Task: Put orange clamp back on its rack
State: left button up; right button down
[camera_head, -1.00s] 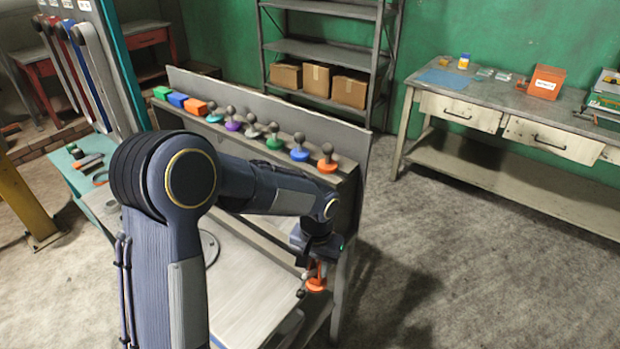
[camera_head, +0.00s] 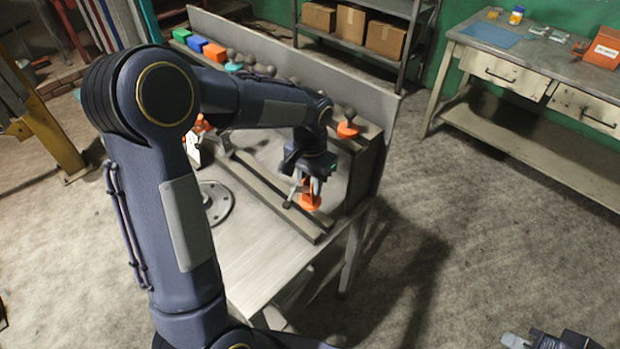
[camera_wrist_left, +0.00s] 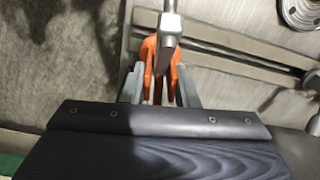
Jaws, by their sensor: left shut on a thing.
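My left gripper (camera_head: 310,178) is shut on the orange clamp (camera_head: 310,198), near the right end of a long metal rail on the bench. The clamp has an orange body and a grey metal bar with a dark knob. In the left wrist view the orange clamp (camera_wrist_left: 148,55) sits between the fingers of my left gripper (camera_wrist_left: 160,88). I cannot tell whether the clamp touches the rail. My right gripper (camera_head: 514,341) shows only in part at the lower right; its jaws are unclear. Which structure is the clamp's rack is not plain.
The bench (camera_head: 255,270) has a rail (camera_head: 265,190) and a round metal base (camera_head: 213,203). Floor right of the bench is clear.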

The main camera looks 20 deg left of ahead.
aim_at(310, 200)
pick_arm(q)
notch_tip(310, 200, down, 2)
jog(key=shift+f+b, duration=0.25)
jog(key=shift+b, duration=0.4)
jog(key=shift+s, duration=0.1)
jog(key=shift+f, duration=0.25)
jog(key=shift+f+b, duration=1.75)
jog(key=shift+f, duration=0.3)
jog(key=o, duration=0.7)
